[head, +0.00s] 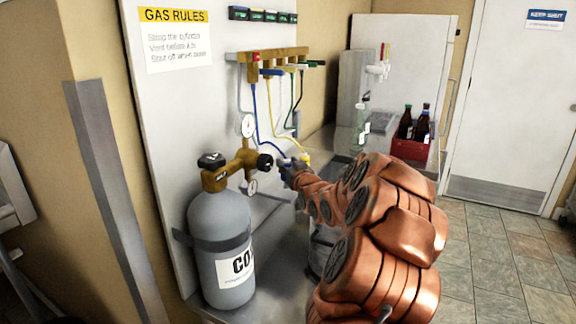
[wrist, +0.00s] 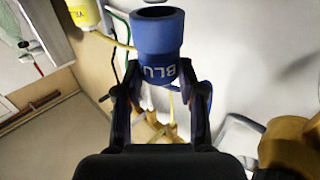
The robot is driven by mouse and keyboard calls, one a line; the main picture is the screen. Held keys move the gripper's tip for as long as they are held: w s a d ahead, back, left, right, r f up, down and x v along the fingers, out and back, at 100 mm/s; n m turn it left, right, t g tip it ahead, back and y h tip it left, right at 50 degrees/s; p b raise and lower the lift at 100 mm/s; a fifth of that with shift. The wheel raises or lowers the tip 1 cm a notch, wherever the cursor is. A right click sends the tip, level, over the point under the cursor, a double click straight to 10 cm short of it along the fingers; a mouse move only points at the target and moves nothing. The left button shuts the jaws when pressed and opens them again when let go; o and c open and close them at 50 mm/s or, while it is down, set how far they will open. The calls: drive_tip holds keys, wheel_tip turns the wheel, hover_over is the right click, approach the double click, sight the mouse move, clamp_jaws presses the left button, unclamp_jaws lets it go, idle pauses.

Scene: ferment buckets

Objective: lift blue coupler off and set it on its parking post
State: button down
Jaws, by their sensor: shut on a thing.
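The blue coupler (wrist: 158,45), lettered "BLU", is between the two fingers of my gripper (wrist: 162,100) in the wrist view. The fingers are closed on its sides, and its round mouth shows at the top of the picture with nothing seen seated in it. In the head view my gripper (head: 288,168) is beyond my arm, which hides most of the coupler. A blue hose (head: 256,120) runs down toward it from the brass manifold (head: 272,55). I cannot make out the parking post for certain.
A yellow coupler (head: 305,158) is close to the right of my gripper. The grey gas cylinder (head: 220,240) with its brass regulator (head: 238,166) stands at the left. Yellow, green and black hoses hang close by. A red crate of bottles (head: 412,145) is at the back right.

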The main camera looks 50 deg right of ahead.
drive_tip(key=shift+f+b, duration=1.45)
idle(2.3)
unclamp_jaws()
idle(0.8)
drive_tip(key=shift+r, duration=0.1)
drive_tip(key=shift+r+p, duration=1.45)
drive_tip(key=shift+r, duration=2.25)
